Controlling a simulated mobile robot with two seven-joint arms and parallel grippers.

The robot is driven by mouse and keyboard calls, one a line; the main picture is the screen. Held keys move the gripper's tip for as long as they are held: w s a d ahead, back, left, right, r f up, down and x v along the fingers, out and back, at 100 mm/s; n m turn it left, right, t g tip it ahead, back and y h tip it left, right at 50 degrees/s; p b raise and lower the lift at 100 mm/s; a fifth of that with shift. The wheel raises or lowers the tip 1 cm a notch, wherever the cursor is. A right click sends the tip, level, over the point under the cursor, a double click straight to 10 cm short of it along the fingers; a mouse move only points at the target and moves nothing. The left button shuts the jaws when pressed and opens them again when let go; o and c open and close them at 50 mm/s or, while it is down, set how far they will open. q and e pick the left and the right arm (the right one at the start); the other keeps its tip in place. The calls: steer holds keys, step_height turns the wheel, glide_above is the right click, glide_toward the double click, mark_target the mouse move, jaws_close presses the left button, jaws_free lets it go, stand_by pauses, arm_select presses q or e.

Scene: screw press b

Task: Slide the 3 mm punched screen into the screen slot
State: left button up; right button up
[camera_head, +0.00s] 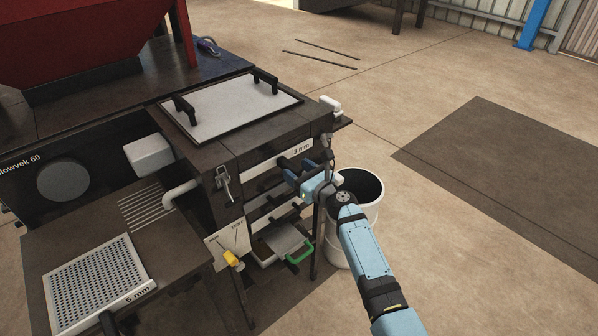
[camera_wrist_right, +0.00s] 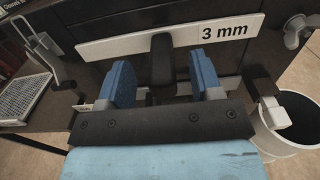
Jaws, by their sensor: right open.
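The 3 mm punched screen shows only its white front strip (camera_head: 266,167), labelled "3 mm", at the front of the dark machine. The strip also shows in the right wrist view (camera_wrist_right: 110,46). Its punched sheet is hidden. A black handle (camera_wrist_right: 162,62) stands out from the strip. My right gripper (camera_head: 300,172) is open in front of the strip. In the wrist view its two blue fingers (camera_wrist_right: 162,78) stand on either side of the handle, with gaps visible. How far the screen sits in the slot cannot be told. My left gripper is out of view.
A 5 mm screen (camera_head: 95,276) lies on the side table at left. A white bin (camera_head: 367,212) stands behind my right wrist. A latch (camera_head: 224,183) hangs left of the strip.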

steer(key=p+v, duration=0.4)
steer(key=v, duration=1.5)
steer(key=shift+s+d+r, duration=0.2)
